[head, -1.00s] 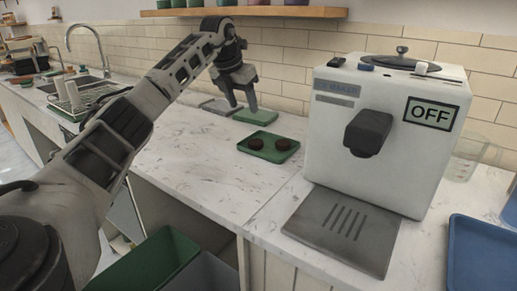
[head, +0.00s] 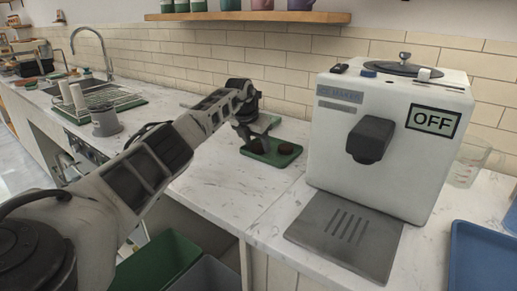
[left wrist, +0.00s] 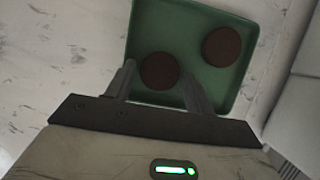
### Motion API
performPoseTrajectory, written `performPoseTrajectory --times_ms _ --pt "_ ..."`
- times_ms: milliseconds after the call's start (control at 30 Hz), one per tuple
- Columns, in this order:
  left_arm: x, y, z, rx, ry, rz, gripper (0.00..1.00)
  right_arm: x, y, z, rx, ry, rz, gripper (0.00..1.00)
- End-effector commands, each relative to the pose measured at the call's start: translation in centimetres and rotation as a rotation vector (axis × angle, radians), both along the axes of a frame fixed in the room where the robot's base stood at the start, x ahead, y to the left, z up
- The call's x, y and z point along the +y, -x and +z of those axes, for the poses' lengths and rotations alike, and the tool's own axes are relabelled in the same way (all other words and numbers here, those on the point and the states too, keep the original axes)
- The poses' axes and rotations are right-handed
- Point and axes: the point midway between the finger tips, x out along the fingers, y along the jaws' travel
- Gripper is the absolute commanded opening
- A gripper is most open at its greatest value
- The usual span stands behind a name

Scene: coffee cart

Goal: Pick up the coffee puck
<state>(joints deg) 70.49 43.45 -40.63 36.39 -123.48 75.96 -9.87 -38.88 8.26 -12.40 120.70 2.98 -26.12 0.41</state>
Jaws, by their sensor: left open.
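Two dark brown coffee pucks lie on a small green tray (head: 262,159) on the counter, left of the coffee machine. In the left wrist view, one puck (left wrist: 159,71) is between the tips of my open left gripper (left wrist: 158,82), and the other puck (left wrist: 222,47) is up and to the right on the same tray (left wrist: 180,20). In the head view the right puck (head: 286,148) shows, while the left one is mostly hidden by my left gripper (head: 252,146). I cannot tell whether the fingers touch the puck. My right gripper is out of view.
A blue tray (head: 480,262) is at the far right. A dish rack (head: 110,98) and a grey cup (head: 105,122) are at left.

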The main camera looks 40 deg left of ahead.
Motion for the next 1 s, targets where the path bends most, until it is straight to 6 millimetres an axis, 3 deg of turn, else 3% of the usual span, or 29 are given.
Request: performPoseTrajectory --times_ms 233,367,767,1000 --pt "0.0 -0.1 -0.2 -0.001 -0.001 0.000 0.53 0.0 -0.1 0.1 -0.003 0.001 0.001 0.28" --pt "0.0 -0.1 -0.2 -0.001 -0.001 0.000 0.20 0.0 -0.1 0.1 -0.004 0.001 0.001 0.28" --pt "0.1 -0.1 0.2 -0.002 -0.001 0.000 0.20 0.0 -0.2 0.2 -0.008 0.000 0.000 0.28" --pt "0.1 -0.2 3.2 -0.007 -0.001 0.000 0.20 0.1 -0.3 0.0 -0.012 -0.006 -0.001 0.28"
